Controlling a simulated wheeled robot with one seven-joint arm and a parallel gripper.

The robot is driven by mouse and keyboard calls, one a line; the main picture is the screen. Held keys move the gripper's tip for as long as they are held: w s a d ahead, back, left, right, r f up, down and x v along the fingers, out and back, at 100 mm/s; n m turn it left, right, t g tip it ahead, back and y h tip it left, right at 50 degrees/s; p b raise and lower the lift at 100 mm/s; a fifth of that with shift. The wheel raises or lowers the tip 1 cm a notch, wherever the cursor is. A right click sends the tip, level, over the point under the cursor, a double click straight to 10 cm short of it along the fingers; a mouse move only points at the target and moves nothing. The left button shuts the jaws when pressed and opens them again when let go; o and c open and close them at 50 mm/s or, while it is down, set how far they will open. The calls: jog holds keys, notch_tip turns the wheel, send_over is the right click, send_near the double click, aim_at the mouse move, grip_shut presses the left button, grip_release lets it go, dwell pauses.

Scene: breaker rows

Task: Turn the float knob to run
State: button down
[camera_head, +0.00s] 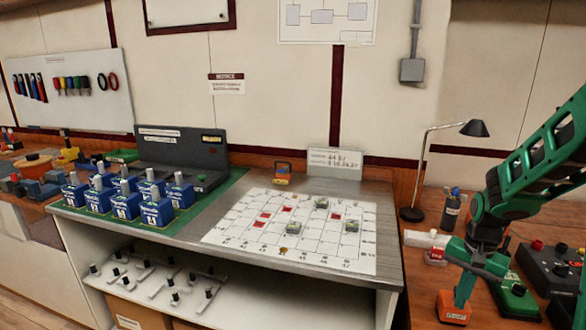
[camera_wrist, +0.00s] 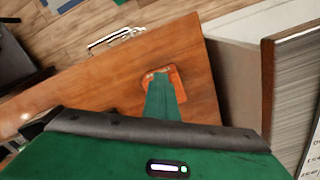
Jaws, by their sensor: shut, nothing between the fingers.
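An orange unit (camera_head: 455,311) with a small, hard-to-read label stands near the front of the wooden bench at the right and looks like the float unit. It also shows as an orange plate in the wrist view (camera_wrist: 177,75). My green gripper (camera_head: 463,292) points down right over it, with its fingers shut and nothing between them. In the wrist view the narrow green fingers (camera_wrist: 164,98) reach onto the orange plate. They cover its middle, so I cannot see the knob or which way it points. I cannot tell whether the fingers touch it.
A green box (camera_head: 515,298) with a black knob and a dark button box (camera_head: 553,265) stand close to the right. A red-and-white device (camera_head: 435,253), a bottle (camera_head: 452,207) and a lamp (camera_head: 411,214) stand behind. At left is a grey bench (camera_head: 215,262) with blue breakers (camera_head: 125,205).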

jog(key=shift+w+a, duration=0.5)
jog(key=shift+a, duration=0.15)
jog(key=shift+w+a, duration=0.35)
jog(key=shift+w, duration=0.25)
dwell(0.3)
jog(key=shift+a, duration=0.15)
jog(key=shift+s+a+r, duration=0.1)
jog(key=shift+a+r, duration=0.05)
jog(key=shift+a, duration=0.1)
notch_tip(320, 180, up, 6)
jog(key=shift+f, duration=0.15)
dwell(0.5)
jog(key=shift+s+d, duration=0.1)
